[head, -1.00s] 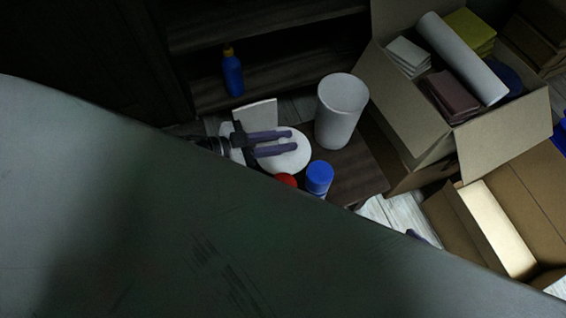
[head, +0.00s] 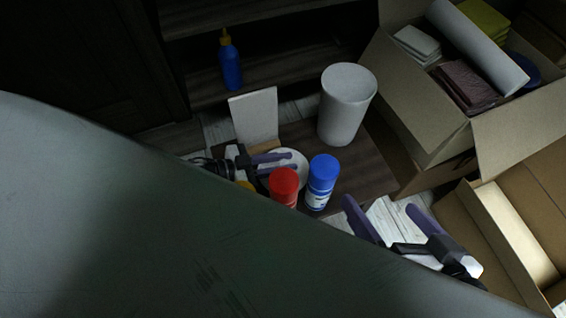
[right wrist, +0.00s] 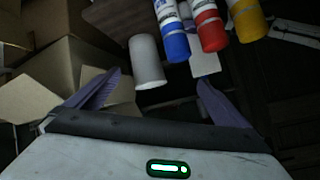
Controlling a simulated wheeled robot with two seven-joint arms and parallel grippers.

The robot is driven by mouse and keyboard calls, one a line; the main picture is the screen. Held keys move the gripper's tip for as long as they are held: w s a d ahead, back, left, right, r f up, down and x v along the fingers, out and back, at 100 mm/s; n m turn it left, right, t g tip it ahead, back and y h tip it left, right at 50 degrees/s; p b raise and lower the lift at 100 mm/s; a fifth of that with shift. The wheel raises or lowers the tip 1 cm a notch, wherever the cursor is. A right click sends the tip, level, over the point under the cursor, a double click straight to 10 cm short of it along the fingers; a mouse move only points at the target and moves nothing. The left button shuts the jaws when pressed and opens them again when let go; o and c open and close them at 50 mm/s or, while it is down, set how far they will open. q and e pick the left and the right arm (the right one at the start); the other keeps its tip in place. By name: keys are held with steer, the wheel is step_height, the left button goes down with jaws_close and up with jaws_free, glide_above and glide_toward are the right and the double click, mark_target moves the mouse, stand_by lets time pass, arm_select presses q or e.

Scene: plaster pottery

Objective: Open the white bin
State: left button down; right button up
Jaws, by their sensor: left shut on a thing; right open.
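The white bin (head: 342,112) is a tall white cylinder standing upright on the dark wooden surface; it also shows in the right wrist view (right wrist: 147,64). Whether its top is covered is not clear. My left gripper (head: 292,162) is left of the bin and nearer to me, shut on a white round piece (head: 288,156). The red-capped bottle and my fingers partly hide that piece. My right gripper (head: 382,209) is open and empty, nearer to me than the bin and to its right; its fingers frame the lower right wrist view (right wrist: 160,88).
A red-capped bottle (head: 284,182) and a blue-capped bottle (head: 322,172) stand before the bin. A white board (head: 253,117) stands upright at left. A full cardboard box (head: 420,110) stands at right. A blue bottle (head: 231,68) stands on a shelf behind.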

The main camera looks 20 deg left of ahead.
arm_select(q)
steer(key=c, duration=1.5)
jaws_free()
steer(key=shift+f, duration=0.1)
steer(key=shift+c, duration=0.2)
steer(key=v, duration=0.1)
steer(key=p+v, duration=0.1)
steer(key=v, duration=0.1)
steer(key=shift+w+r, duration=0.1)
steer(key=shift+r, duration=0.1)
steer(key=p+v, duration=0.2)
steer(key=v, duration=0.6)
steer(key=shift+d+p, duration=0.1)
steer(key=shift+p, duration=0.3)
steer(key=shift+s+a+r, duration=0.15)
steer(key=shift+s+a, duration=0.25)
steer(key=shift+a, duration=0.05)
arm_select(e)
steer(key=shift+g+h, duration=0.7)
steer(key=shift+h, duration=0.2)
steer(key=shift+s+d+f, duration=0.15)
steer(key=shift+d+f, duration=0.4)
steer(key=shift+f, duration=0.35)
steer(key=shift+s+d+f, duration=0.1)
steer(key=shift+d+f, duration=0.4)
steer(key=shift+f, duration=0.35)
